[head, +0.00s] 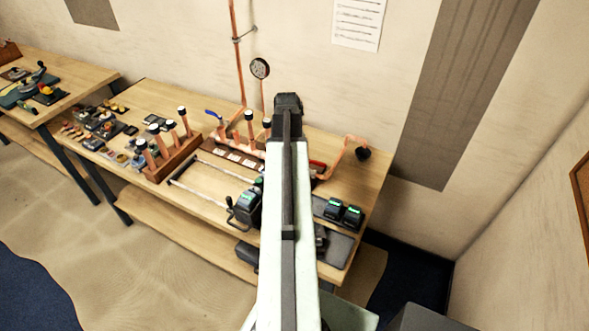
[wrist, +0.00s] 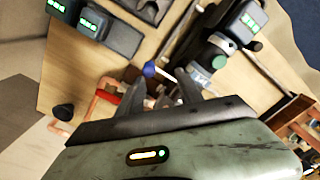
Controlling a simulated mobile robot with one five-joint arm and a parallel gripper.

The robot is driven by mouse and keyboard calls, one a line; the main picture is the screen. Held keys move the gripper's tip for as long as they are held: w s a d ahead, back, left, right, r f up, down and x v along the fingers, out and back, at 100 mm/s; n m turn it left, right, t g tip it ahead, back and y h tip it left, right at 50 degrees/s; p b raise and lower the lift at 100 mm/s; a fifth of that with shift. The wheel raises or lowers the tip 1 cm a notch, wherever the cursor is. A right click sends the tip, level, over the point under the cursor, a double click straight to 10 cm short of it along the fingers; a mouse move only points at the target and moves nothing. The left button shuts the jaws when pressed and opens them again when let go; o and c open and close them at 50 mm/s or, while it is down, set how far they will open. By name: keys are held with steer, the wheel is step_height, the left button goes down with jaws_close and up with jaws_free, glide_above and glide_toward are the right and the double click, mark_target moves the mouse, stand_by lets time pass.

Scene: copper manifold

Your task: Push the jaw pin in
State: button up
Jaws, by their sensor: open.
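My gripper (wrist: 158,73) is open in the wrist view, its two dark fingers apart with nothing clearly held. A small blue-ended, pale rod (wrist: 149,69) shows at the fingertips, its pale part running into the gap; it may be the jaw pin, but I cannot tell for sure, nor whether a finger touches it. The black press tool (wrist: 217,47) with a green-lit display lies just right of the fingers. In the head view the press tool (head: 245,206) is on the bench left of my arm. There my arm hides my gripper and the bench under it.
The wooden bench (head: 205,205) carries upright copper pipes (head: 172,134) in a rack on the left. Two chargers (head: 342,212) stand at the right. A bent copper pipe with a black cap (head: 362,153) is at the back right. A gauge (head: 260,68) rises near the wall.

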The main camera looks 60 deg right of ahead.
steer(key=shift+s+d+r, duration=0.15)
steer(key=shift+s+d, duration=0.45)
steer(key=shift+s, duration=0.35)
step_height(320, 180, down, 8)
steer(key=b, duration=0.8)
steer(key=shift+w, duration=0.1)
steer(key=shift+r, duration=0.1)
jaws_close()
